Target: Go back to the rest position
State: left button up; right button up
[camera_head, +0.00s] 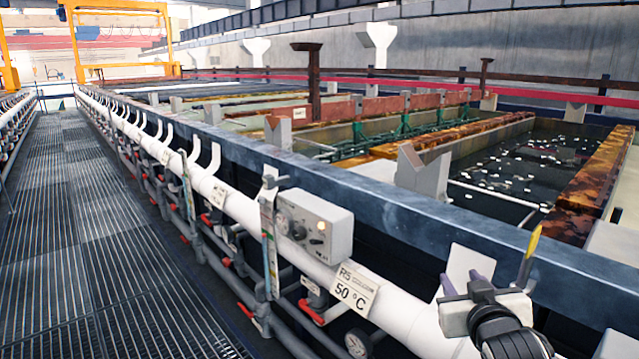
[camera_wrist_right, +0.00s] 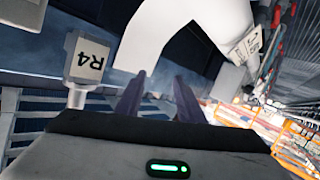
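My right gripper (camera_head: 464,281) is at the lower right of the head view, beside the white pipe and the tank edge. In the right wrist view its two dark fingers (camera_wrist_right: 158,84) stand apart with nothing between them. A white curved bracket (camera_wrist_right: 190,30) shows just beyond the fingers there; I cannot tell whether it touches them. My left gripper is not in view.
A long white pipe (camera_head: 240,208) with a grey control box (camera_head: 315,226) and a 50 °C sign (camera_head: 353,290) runs along the blue tank edge (camera_head: 370,200). Open tanks with dark liquid (camera_head: 510,165) lie beyond. The grated walkway (camera_head: 75,240) at left is clear.

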jog(key=s+a+f+n+g+y, duration=0.1)
jog(key=s+a+f, duration=0.1)
jog(key=s+f, duration=0.35)
jog(key=s+a+f+g+y, duration=0.1)
jog(key=s+a+f, duration=0.15)
jog(key=f, duration=0.65)
jog(key=s+a+f+n+g+y, duration=0.1)
jog(key=s+a+f, duration=0.1)
jog(key=s+f, duration=0.45)
jog(key=s+a+f+g+y, duration=0.1)
jog(key=s+a+f, duration=0.1)
jog(key=s+f, duration=0.4)
jog(key=s+a+f+g+y, duration=0.1)
jog(key=s+a+f+g, duration=0.1)
jog(key=s+f, duration=0.5)
jog(key=s, duration=0.5)
jog(key=shift+s+a+f, duration=0.15)
jog(key=shift+a, duration=0.1)
